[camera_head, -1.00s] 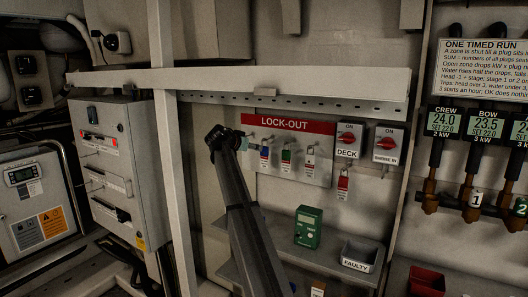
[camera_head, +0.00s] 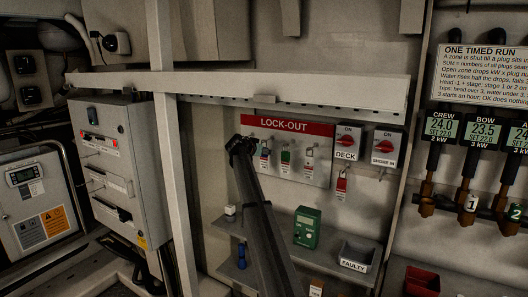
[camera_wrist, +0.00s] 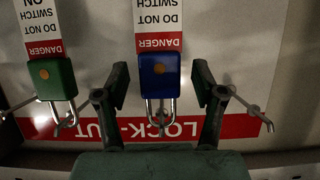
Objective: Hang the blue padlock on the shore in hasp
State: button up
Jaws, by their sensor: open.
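The blue padlock (camera_wrist: 160,76) hangs by its shackle on a peg of the lock-out board, with a red and white danger tag on it. In the wrist view it sits between the two fingers of my gripper (camera_wrist: 160,88), which are open with a gap on each side. The head view shows my gripper (camera_head: 243,148) at the left of the board, by the blue padlock (camera_head: 265,154), which it partly crowds. The SHORE IN switch (camera_head: 384,145) is at the right, with a small metal hasp (camera_head: 382,173) below it.
A green padlock (camera_wrist: 54,80) hangs beside the blue one; it also shows in the head view (camera_head: 286,157). Another tagged padlock (camera_head: 309,155) hangs further right. A red padlock (camera_head: 342,184) hangs under the DECK switch (camera_head: 347,142). A shelf below holds a green meter (camera_head: 307,228) and a FAULTY bin (camera_head: 358,256).

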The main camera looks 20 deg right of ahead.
jog(key=shift+w+d+f, duration=0.2)
jog(key=shift+d, duration=0.05)
grip_shut()
jog(key=shift+r, duration=0.2)
jog(key=shift+r+b, duration=0.5)
jog(key=s+a+b, duration=0.4)
jog(key=s+a, duration=0.6)
jog(key=a, duration=0.4)
jog(key=shift+s+a, duration=0.3)
jog(key=shift+s, duration=0.05)
